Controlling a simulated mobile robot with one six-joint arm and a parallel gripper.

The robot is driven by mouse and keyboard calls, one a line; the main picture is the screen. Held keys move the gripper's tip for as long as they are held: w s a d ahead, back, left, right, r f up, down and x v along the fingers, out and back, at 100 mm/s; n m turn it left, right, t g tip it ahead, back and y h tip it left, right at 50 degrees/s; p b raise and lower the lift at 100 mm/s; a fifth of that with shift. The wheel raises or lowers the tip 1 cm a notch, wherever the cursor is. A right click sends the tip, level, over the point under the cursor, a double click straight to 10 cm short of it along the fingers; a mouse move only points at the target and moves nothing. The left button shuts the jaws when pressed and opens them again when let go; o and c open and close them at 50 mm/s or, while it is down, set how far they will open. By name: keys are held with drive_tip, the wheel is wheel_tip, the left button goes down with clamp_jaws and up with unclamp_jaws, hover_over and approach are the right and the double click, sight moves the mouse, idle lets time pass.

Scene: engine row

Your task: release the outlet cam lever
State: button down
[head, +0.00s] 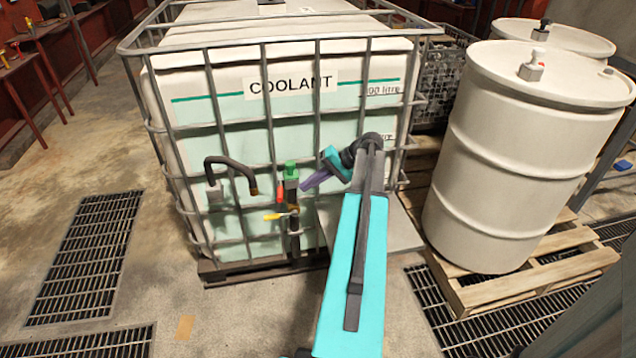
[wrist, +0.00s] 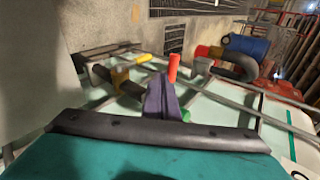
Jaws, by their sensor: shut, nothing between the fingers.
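The coolant tank's outlet valve (head: 293,218) is a dark upright fitting on the front of the cage, with a green top (head: 291,169). A red lever (head: 280,191) is at its upper left and a yellow lever (head: 272,217) sticks out left lower down. I cannot tell which is the cam lever. In the wrist view the red lever (wrist: 173,68) stands just beyond the fingertips, and the yellow lever (wrist: 143,58) is farther up and left. My gripper (head: 306,186), with purple fingers (wrist: 160,82), is shut and empty, right of the valve, seemingly apart from both levers.
A bent dark hose (head: 236,170) hangs left of the valve. Metal bars of the tank cage (head: 270,110) surround the valve. White drums (head: 510,150) stand on a wooden pallet (head: 540,275) at right. The floor at front left is mostly clear, with grates (head: 85,255).

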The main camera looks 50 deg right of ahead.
sight(280, 190)
drive_tip(key=shift+w+a+f+b, duration=0.25)
drive_tip(key=shift+w+a+f, duration=0.1)
drive_tip(key=shift+w+a, duration=0.3)
drive_tip(key=shift+w+a+f+b, duration=0.3)
drive_tip(key=shift+w+a, duration=0.2)
drive_tip(key=shift+w, duration=0.25)
drive_tip(key=shift+w+a+f+b, duration=0.2)
drive_tip(key=shift+w+a+f, duration=0.15)
drive_tip(key=shift+w+a, duration=0.3)
drive_tip(key=shift+s+d, duration=0.1)
drive_tip(key=shift+s, duration=0.05)
